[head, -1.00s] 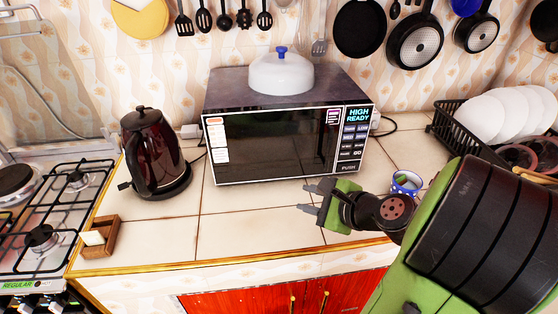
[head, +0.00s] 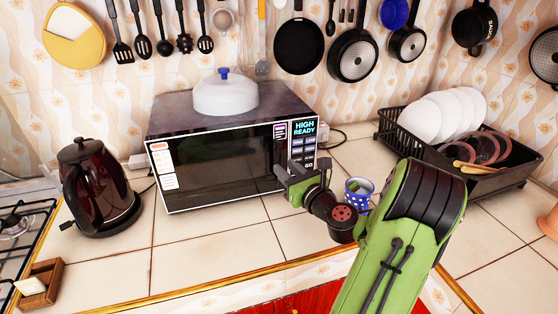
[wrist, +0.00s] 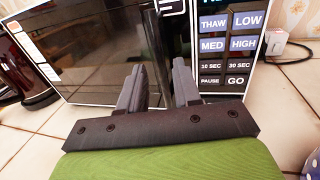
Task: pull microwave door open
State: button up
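The microwave (head: 232,160) stands on the tiled counter, with its dark glass door (head: 215,165) shut. Its button panel (head: 304,150) is on the right side of the front. My gripper (head: 284,173) is in front of the door's right edge, near the panel. In the wrist view my gripper (wrist: 163,75) has its two fingers apart, with nothing seen held between them. The lower panel is partly hidden by my gripper in the head view.
A white lid (head: 225,95) with a blue knob sits on the microwave. A dark red kettle (head: 98,190) stands at left. A blue dotted cup (head: 358,192) is right of my gripper, with a dish rack (head: 470,165) beyond. The counter before the door is clear.

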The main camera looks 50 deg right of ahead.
aim_at(279, 186)
jog(key=x, duration=0.4)
jog(key=shift+w+d, duration=0.1)
jog(key=shift+w, duration=0.1)
grip_shut()
